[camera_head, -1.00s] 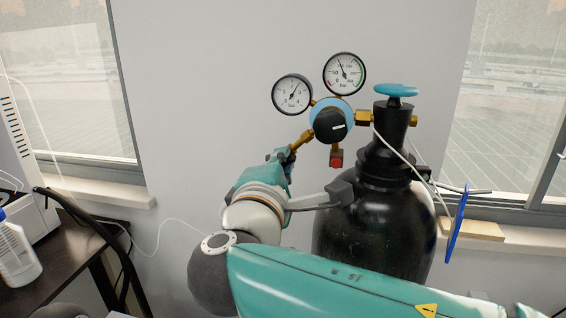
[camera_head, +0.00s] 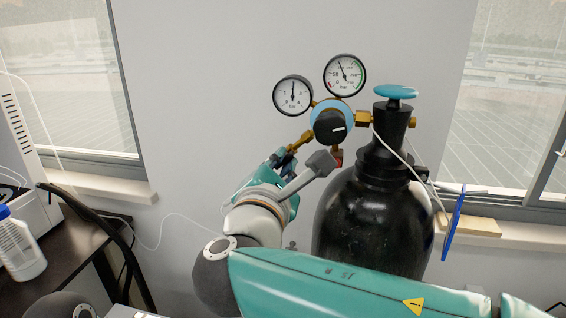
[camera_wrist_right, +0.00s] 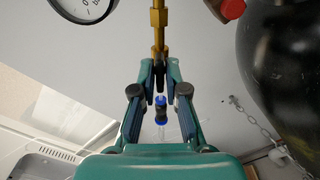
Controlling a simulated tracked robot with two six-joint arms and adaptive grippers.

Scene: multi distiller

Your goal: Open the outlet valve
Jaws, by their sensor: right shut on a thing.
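The outlet valve sits on the brass outlet pipe (camera_head: 301,140), low on the left of the regulator (camera_head: 330,122). My right gripper (camera_head: 284,157) is closed around the valve end of this pipe and hides most of it. In the right wrist view the brass pipe (camera_wrist_right: 158,25) runs down between the fingertips of my right gripper (camera_wrist_right: 159,74), which are shut on the valve. A blue and black fitting (camera_wrist_right: 160,108) shows between the fingers below. My left gripper is not in view.
The black gas cylinder (camera_head: 370,220) with a teal handwheel (camera_head: 395,91) stands right of my wrist. Two gauges (camera_head: 293,95) (camera_head: 345,75) sit above the regulator. A dark table with a white bottle (camera_head: 18,248) is at left. The wall between is clear.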

